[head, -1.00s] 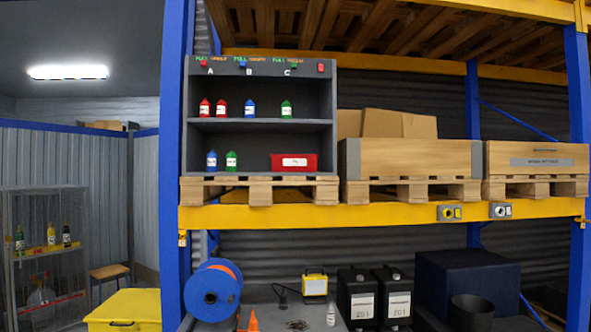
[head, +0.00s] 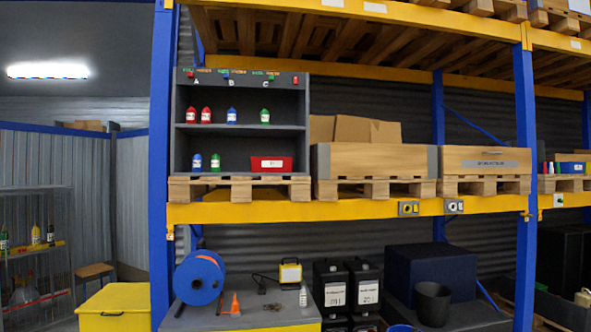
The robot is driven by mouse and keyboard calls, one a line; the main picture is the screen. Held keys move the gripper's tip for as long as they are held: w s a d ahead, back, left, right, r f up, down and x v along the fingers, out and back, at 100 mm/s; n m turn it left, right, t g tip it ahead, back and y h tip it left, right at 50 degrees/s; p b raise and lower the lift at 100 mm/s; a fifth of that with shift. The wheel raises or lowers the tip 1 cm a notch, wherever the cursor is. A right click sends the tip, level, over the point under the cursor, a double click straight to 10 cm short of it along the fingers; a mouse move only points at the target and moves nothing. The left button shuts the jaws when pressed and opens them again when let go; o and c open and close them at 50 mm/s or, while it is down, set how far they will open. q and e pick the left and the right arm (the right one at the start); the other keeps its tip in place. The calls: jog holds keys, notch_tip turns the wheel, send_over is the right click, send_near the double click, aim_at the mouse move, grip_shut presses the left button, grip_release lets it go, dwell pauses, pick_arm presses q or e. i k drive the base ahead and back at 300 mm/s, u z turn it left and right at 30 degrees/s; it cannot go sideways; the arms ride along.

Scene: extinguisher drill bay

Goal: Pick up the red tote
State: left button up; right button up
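The red tote (head: 271,164) sits on the lower shelf of a dark grey cabinet (head: 240,136), at its right side. It is a small red bin with a white label on its front. The cabinet stands on a wooden pallet on the yellow rack beam. Neither of my grippers shows in the head view.
Small red, blue and green bottles stand on the cabinet's shelves, with a blue bottle (head: 197,162) and a green one left of the tote. Cardboard boxes (head: 355,130) sit on the pallet to the right. Below are a blue reel (head: 199,278), an orange cone (head: 235,304) and black canisters (head: 332,287). A blue rack post (head: 162,160) stands left.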

aim_at(259, 164)
jog(key=z, duration=0.75)
jog(key=i, duration=1.25)
jog(key=u, duration=0.35)
